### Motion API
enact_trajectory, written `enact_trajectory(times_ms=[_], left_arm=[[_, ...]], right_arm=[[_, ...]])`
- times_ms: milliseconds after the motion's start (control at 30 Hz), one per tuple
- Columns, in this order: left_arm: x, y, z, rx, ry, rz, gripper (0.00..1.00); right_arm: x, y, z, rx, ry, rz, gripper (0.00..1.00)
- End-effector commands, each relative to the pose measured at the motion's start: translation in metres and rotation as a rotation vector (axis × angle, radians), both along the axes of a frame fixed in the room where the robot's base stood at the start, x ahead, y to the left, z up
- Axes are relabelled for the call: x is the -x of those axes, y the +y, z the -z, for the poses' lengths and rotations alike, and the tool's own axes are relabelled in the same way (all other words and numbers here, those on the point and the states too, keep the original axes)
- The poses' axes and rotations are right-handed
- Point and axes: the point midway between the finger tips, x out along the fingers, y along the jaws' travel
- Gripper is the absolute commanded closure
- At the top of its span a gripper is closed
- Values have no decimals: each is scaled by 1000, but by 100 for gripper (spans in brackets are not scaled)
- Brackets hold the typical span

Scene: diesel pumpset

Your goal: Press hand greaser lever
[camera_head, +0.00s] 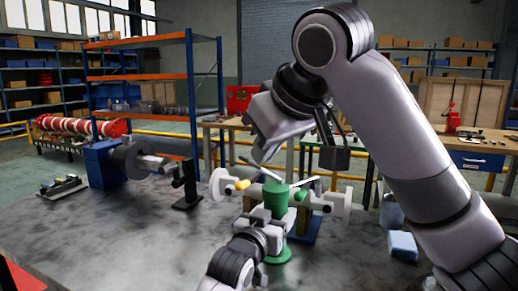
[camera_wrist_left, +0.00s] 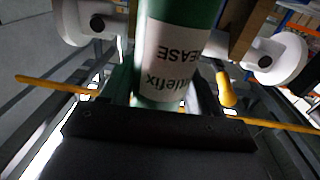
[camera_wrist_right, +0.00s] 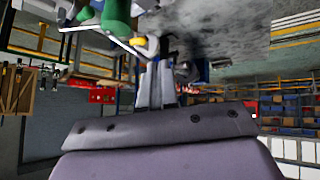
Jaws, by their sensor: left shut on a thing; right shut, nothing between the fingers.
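The hand greaser (camera_head: 276,200) is a green upright cylinder between two pale flanges on the grey table. My left gripper (camera_head: 280,225) is shut around its lower body. In the left wrist view the green cylinder with its white grease label (camera_wrist_left: 172,55) stands between the fingers. A thin pale lever rod (camera_head: 258,169) slants up and left from the greaser top. My right gripper (camera_head: 262,155) is shut and empty, above and left of the greaser top, near the rod. In the right wrist view the greaser (camera_wrist_right: 116,12) and rod (camera_wrist_right: 100,33) are upper left of the shut fingertips (camera_wrist_right: 155,75); contact is unclear.
A blue motor-like unit (camera_head: 102,165) with a grey shaft and a black stand (camera_head: 185,185) are on the table to the left. A light blue block (camera_head: 402,246) lies at the right. Bare tabletop (camera_head: 130,235) is at the front left. Orange-blue shelving stands behind.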

Motion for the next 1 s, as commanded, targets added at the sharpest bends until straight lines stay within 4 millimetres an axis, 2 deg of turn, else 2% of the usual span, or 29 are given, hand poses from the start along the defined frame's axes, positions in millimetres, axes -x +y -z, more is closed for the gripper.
enact_trajectory(times_ms=[200,500,700,1000], left_arm=[[0,0,-1,2,-1,0,100],[0,0,0,2,-1,0,100],[0,0,-1,1,-1,0,100],[0,0,0,1,-1,0,100]], right_arm=[[-34,-34,-22,-197,200,24,100],[-58,-72,-58,-496,401,16,100],[-63,-83,-71,-595,455,5,100],[-63,-85,-73,-608,461,3,100]])
